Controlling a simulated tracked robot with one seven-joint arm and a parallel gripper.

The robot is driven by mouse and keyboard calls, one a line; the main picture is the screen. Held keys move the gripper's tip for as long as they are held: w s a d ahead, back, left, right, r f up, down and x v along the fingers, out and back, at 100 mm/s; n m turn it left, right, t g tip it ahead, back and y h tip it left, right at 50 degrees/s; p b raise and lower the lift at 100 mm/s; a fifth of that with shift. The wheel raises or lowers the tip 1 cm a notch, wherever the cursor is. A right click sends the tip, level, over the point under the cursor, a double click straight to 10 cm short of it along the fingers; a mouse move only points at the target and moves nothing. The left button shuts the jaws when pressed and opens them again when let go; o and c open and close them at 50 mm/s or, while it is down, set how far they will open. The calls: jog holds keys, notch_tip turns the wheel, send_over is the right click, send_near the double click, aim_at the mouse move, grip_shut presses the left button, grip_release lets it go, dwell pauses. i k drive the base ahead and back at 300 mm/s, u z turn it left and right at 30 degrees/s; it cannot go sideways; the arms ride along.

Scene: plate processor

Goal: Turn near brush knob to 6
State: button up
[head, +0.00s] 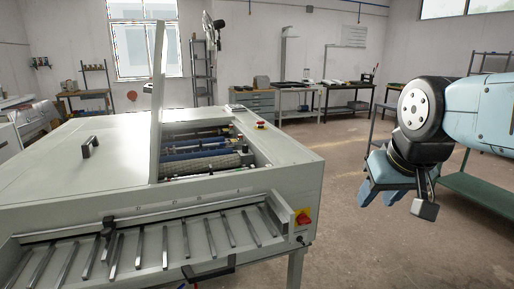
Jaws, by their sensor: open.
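The plate processor (85,205) is a large light-grey machine at left and centre, with part of its lid standing upright. Its open bay shows long rollers, blue ones and a speckled beige roller (200,164). I cannot pick out the near brush knob or its number scale in this view. A red rotary switch on a yellow plate (304,217) is on the front right corner.
A red and yellow emergency button (260,125) sits on the machine's top behind the bay. A feed tray with slanted metal bars (150,246) juts from the front. A green-topped bench (480,192) stands behind my arm. Bare floor (350,245) lies right of the machine.

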aim_at(245, 147)
jog(key=u, duration=0.2)
jog(key=i, duration=0.9)
jog(key=z, duration=0.1)
